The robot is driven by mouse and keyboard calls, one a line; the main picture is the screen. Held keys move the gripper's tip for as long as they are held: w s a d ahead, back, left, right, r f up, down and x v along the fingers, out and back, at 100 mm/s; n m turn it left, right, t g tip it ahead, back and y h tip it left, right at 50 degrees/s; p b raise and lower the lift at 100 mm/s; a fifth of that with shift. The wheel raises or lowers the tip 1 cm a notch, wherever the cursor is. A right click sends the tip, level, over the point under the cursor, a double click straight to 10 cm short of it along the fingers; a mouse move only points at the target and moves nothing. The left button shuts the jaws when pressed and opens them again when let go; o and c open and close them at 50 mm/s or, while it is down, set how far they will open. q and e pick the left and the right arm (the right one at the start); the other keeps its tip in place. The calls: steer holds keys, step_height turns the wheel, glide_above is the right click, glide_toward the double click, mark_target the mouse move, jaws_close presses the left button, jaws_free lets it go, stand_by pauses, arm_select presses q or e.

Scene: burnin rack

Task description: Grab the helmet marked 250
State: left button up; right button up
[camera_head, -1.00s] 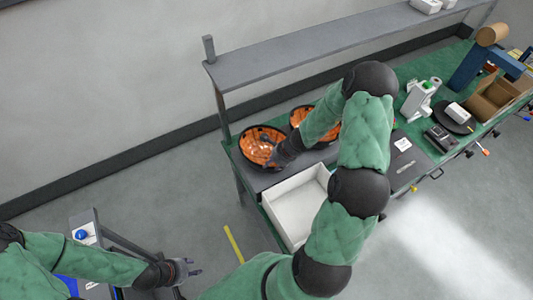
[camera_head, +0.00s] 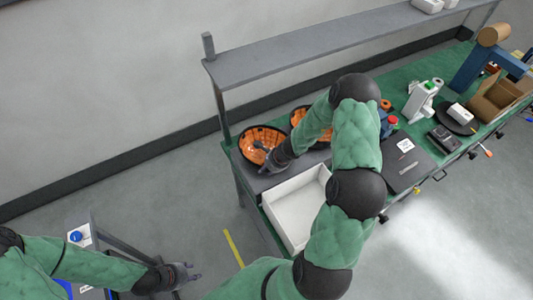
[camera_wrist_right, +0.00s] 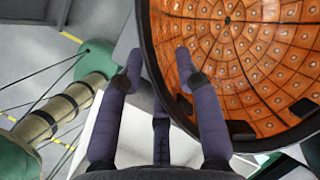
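Two orange, dark-rimmed, bowl-shaped helmets lie with their hollow side up at the near-left end of the bench: the left helmet (camera_head: 251,138) and the right helmet (camera_head: 300,115), partly hidden by my right arm. No 250 marking is legible. My right gripper (camera_head: 265,158) is at the left helmet's near right rim. In the right wrist view, the helmet (camera_wrist_right: 232,48) fills the upper right, and the open gripper (camera_wrist_right: 155,68) has its fingers apart with the dark rim between them, one finger inside the bowl and one outside. My left gripper (camera_head: 195,272) is open and empty, low at the left.
A white open box (camera_head: 290,222) stands at the bench's front edge, just below the helmets. A grey shelf (camera_head: 310,47) runs above the bench. A dark flat panel (camera_head: 408,165), a black device and a cardboard box (camera_head: 490,97) lie further right.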

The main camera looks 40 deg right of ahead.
jaws_close()
